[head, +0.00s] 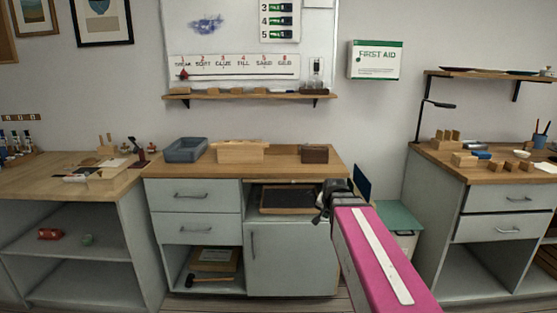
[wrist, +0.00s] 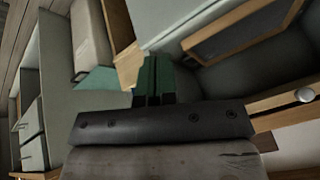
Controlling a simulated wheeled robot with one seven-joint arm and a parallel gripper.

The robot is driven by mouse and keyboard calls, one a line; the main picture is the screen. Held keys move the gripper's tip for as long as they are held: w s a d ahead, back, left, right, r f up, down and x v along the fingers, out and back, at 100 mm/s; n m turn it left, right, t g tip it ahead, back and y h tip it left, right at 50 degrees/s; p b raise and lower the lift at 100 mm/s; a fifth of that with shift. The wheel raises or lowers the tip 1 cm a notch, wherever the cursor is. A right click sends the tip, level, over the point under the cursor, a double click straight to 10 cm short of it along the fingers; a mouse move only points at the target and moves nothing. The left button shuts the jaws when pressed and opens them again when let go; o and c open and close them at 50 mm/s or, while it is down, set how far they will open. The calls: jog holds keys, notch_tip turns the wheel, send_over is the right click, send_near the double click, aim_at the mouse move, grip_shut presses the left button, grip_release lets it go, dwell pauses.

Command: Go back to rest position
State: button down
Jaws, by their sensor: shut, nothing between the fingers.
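My gripper (head: 328,205) is at the end of my pink arm, in front of the right side of the middle cabinet in the head view. In the wrist view my gripper (wrist: 153,80) has its dark green fingers together, with nothing between them. The fingers point toward the cabinet area and look apart from any surface. The tray on the shelf (head: 288,200) lies behind and left of my gripper. It also shows at the upper right of the wrist view (wrist: 240,30).
A grey bin (head: 186,150), a wooden box (head: 241,152) and a small dark box (head: 315,154) stand on the middle counter (head: 270,170). A pale green bin (head: 398,218) stands in the gap right of it. Side counters (head: 50,170) flank the middle one.

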jog(key=s+f+n+g, duration=0.5)
jog(key=s+f, duration=1)
jog(key=f, duration=0.1)
jog(key=shift+s+f+g, duration=0.15)
jog(key=shift+s+g, duration=0.15)
jog(key=shift+g, duration=0.1)
jog(key=shift+a, duration=0.1)
